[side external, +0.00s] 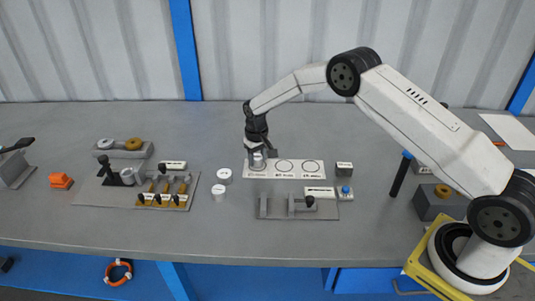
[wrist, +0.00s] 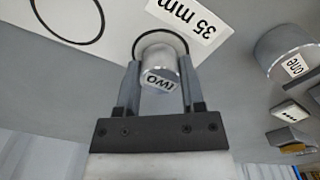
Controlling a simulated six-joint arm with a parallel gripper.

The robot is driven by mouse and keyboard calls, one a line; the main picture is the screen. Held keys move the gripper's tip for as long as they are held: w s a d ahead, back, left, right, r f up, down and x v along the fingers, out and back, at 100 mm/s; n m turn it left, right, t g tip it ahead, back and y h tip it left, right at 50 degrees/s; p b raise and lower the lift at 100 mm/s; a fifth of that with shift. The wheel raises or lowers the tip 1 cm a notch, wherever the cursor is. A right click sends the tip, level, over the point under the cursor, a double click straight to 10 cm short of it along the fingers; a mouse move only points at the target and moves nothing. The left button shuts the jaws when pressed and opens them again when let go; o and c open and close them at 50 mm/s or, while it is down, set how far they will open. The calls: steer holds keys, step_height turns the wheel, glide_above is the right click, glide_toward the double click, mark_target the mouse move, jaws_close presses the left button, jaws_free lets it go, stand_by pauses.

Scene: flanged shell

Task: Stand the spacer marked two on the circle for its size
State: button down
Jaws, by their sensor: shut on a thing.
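My gripper (side external: 257,150) is shut on a metal spacer labelled "two" (side external: 258,160), at the left end of the white card. In the wrist view, the fingers of my gripper (wrist: 158,82) hold the spacer (wrist: 158,62) from both sides. A black circle (wrist: 160,33) shows as an arc around its far edge, beside a "35 mm" label (wrist: 186,17). The spacer appears upright over this circle; I cannot tell whether its base touches the card. The card (side external: 304,164) has two more circles (side external: 284,166) (side external: 313,167), both empty.
Two pale spacers (side external: 223,175) (side external: 218,192) stand left of the card; one marked "one" (wrist: 290,52) shows in the wrist view. A tool board (side external: 140,190) is further left.

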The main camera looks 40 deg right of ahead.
mark_target(258, 158)
steer(key=shift+f, duration=0.2)
steer(key=shift+c, duration=1)
jaws_free()
steer(key=shift+r, duration=0.1)
step_height(258, 158, up, 12)
steer(key=shift+r, duration=0.1)
stand_by(0.3)
steer(key=s+a+r+t, duration=0.1)
steer(key=s, duration=1.4)
steer(key=s+a+r+n+t, duration=0.1)
steer(key=s, duration=1.4)
steer(key=shift+a+r+t, duration=0.15)
steer(key=shift+r+t, duration=0.15)
